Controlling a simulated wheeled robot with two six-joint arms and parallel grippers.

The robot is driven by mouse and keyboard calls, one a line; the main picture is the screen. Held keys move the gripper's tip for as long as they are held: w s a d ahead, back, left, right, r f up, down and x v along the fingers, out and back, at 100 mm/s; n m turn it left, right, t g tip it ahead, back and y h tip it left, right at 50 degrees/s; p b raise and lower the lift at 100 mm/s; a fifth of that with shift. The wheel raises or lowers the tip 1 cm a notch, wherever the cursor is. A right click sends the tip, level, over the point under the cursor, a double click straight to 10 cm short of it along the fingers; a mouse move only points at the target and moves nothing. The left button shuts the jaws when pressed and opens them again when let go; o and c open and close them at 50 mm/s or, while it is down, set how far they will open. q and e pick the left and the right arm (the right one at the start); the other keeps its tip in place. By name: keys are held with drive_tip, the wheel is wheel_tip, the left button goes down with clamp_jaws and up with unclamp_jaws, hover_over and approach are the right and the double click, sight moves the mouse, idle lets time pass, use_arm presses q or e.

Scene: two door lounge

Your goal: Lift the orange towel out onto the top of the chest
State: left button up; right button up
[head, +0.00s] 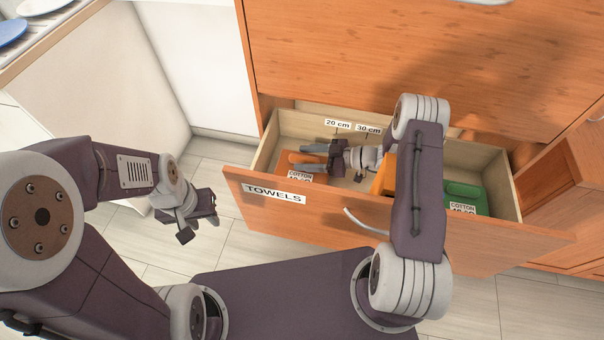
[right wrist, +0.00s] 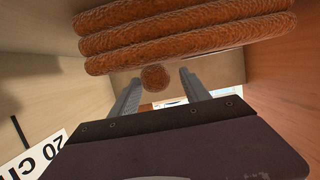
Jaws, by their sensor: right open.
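A folded orange towel (head: 289,160) with a white label lies at the left end of the open drawer marked TOWELS. My right gripper (head: 309,157) reaches inside the drawer, its two fingers open and pointing left at this towel. In the right wrist view, the towel's thick folds (right wrist: 185,35) fill the top, and a rounded end of a fold (right wrist: 155,77) shows between the open fingers (right wrist: 158,92). I cannot tell whether they touch it. My left gripper (head: 199,228) is open and empty, outside the drawer to the left. The chest (head: 330,45) stands behind the drawer.
A yellow-orange item (head: 383,178) sits mid-drawer, partly hidden by my right arm. A green towel (head: 464,192) lies at the right end. The drawer front (head: 320,212) has a curved handle. A label reading 20 cm (head: 337,124) is on the drawer's back. Plates stand upper left.

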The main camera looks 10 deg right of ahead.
drive_tip(key=shift+w+a+f, duration=0.1)
drive_tip(key=shift+w+a, duration=0.05)
drive_tip(key=shift+a, duration=0.15)
clamp_jaws()
wheel_tip(320, 180, up, 3)
drive_tip(key=shift+r+p, duration=0.1)
drive_tip(key=shift+p, duration=0.75)
drive_tip(key=shift+d+r, duration=0.25)
drive_tip(key=shift+r, duration=0.05)
drive_tip(key=s+d+b, duration=0.2)
drive_tip(key=d+b, duration=0.5)
drive_tip(key=d, duration=1)
drive_tip(key=shift+d, duration=0.25)
